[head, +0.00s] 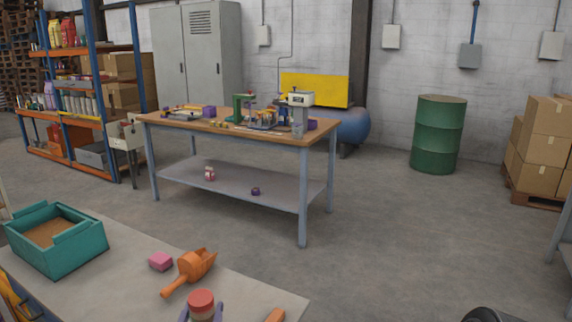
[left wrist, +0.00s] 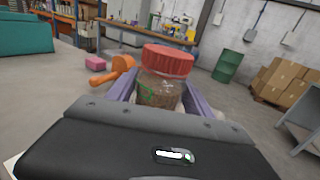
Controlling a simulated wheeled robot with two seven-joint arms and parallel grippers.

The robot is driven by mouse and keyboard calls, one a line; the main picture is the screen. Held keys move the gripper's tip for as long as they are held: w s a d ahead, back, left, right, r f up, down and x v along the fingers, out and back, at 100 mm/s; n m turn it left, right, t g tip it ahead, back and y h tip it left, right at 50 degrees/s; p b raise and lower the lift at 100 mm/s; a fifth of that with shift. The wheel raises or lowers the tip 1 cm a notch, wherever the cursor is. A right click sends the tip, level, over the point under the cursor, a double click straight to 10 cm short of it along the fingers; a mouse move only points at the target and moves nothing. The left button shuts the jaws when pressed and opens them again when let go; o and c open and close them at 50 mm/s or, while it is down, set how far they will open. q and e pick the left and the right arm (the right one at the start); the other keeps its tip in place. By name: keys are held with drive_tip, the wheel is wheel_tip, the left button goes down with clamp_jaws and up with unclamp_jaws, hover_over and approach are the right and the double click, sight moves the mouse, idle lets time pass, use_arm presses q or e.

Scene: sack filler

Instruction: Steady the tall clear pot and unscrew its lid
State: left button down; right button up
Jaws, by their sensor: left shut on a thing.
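The clear pot (left wrist: 160,92) has brown contents, a green mark on its side and a ribbed red lid (left wrist: 168,61) on top. In the head view the lid (head: 201,299) shows at the bottom edge, near the front of the grey table, with most of the pot cut off below. My left gripper (left wrist: 157,99) has its purple fingers on either side of the pot body, below the lid, and is shut on it. The pot looks roughly upright. Its base is hidden by the gripper. My right gripper is not in view.
An orange scoop (head: 195,266) and a pink block (head: 160,261) lie on the table (head: 120,284) behind the pot. A teal box (head: 62,262) with brown contents stands at the left. An orange piece (head: 275,315) shows at the bottom edge, right of the pot.

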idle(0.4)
use_arm(q)
drive_tip(key=s+d+f+m+g+h, duration=0.1)
drive_tip(key=s+d+m+g+h, duration=0.3)
drive_tip(key=d+h, duration=0.4)
drive_tip(key=s+d+f+m+g+h, duration=0.1)
drive_tip(key=s+d+m+g+h, duration=0.3)
drive_tip(key=d+m+h, duration=0.4)
drive_tip(key=shift+s+d+f+m+g, duration=0.3)
drive_tip(key=shift+d+f+g, duration=0.1)
drive_tip(key=shift+d+g, duration=0.55)
drive_tip(key=shift+w, duration=0.1)
